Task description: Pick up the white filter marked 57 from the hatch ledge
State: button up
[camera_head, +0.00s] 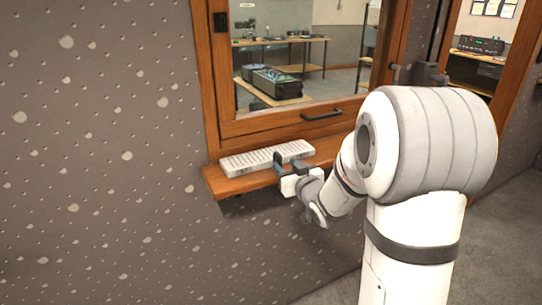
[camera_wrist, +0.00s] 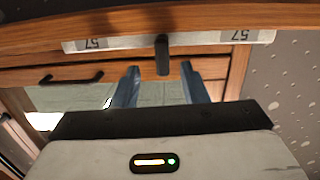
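The white ribbed filter (camera_head: 240,163) lies lengthwise on the wooden hatch ledge (camera_head: 232,186). In the wrist view the filter (camera_wrist: 205,38) is a pale strip with an upside-down 57 label near each end. A dark upright tab (camera_wrist: 162,52) stands out from its middle. My gripper (camera_head: 283,168) is at the front side of the filter, near its middle. In the wrist view my gripper (camera_wrist: 160,70) has its two blue-grey fingers apart, with the tab between or just beyond their tips. Whether a finger touches the tab cannot be told.
The wooden hatch frame (camera_head: 212,100) rises behind the ledge, with a black handle (camera_head: 322,115) on its lower rail. A speckled grey wall (camera_head: 100,150) surrounds it. Equipment cases (camera_head: 280,84) and tables show in the room beyond. My arm hides the ledge's right part.

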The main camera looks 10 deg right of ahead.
aim_at(274, 152)
jog(key=shift+w+a+t+y, duration=0.2)
jog(key=shift+w+t+y, duration=0.15)
jog(key=shift+y, duration=0.25)
jog(key=p+x, duration=0.1)
jog(key=x, duration=0.1)
jog(key=p+x, duration=0.1)
jog(key=x, duration=0.4)
jog(key=shift+w+r+p, duration=0.25)
jog(key=shift+w+p, duration=0.05)
jog(key=shift+p, duration=0.1)
jog(key=shift+c, duration=0.2)
grip_shut()
